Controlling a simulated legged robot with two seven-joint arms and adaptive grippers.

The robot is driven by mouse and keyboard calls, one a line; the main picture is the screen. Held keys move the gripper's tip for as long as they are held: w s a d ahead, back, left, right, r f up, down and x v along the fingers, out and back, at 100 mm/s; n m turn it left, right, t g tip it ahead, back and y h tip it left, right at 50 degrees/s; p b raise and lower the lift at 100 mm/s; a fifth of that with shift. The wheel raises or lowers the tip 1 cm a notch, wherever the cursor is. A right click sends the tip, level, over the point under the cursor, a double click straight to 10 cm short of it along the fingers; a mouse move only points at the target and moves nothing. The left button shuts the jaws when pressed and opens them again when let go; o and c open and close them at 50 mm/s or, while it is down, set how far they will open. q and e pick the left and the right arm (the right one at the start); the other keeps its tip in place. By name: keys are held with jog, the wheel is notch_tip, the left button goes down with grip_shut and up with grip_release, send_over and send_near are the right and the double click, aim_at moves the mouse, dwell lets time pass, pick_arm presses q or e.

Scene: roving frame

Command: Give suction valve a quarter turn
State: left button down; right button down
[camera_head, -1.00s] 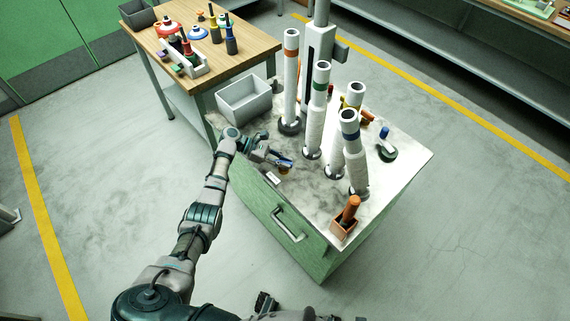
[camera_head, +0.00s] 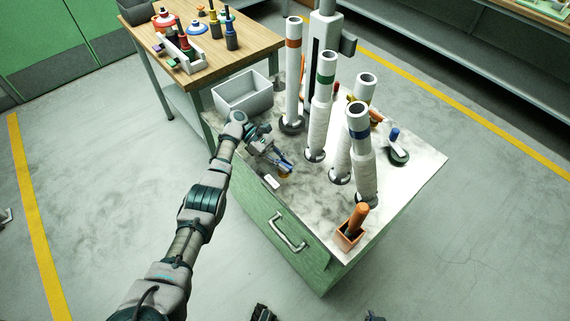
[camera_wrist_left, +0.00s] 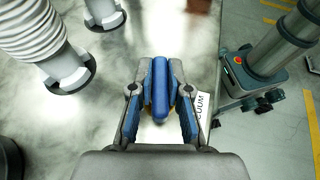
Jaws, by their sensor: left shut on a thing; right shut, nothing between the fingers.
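The suction valve (camera_head: 285,172) sits near the front left edge of the workbench top. Its blue handle (camera_wrist_left: 160,88) shows in the left wrist view as an upright bar between the fingers. My left gripper (camera_head: 283,162) reaches in from the left, over the valve. In the left wrist view my left gripper (camera_wrist_left: 160,105) is shut on the blue handle, with blue pads on both sides of it. The valve body under the handle is mostly hidden. A white label (camera_head: 271,181), partly readable as "UUM", lies beside the valve. My right gripper cannot be made out.
Several white hose columns (camera_head: 319,115) stand to the right of the gripper. A grey bin (camera_head: 241,100) is behind it, and an orange holder (camera_head: 348,236) stands at the front corner. A blue-handled fitting (camera_head: 396,145) is at the right. The bench front has a drawer handle (camera_head: 287,232).

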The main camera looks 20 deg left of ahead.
aim_at(283, 162)
pick_arm(q)
jog(key=shift+w, duration=0.1)
dwell(0.4)
jog(key=c, duration=1.1)
grip_release()
jog(key=shift+a, duration=0.1)
notch_tip(283, 162, up, 10)
jog(key=shift+w+f, duration=0.1)
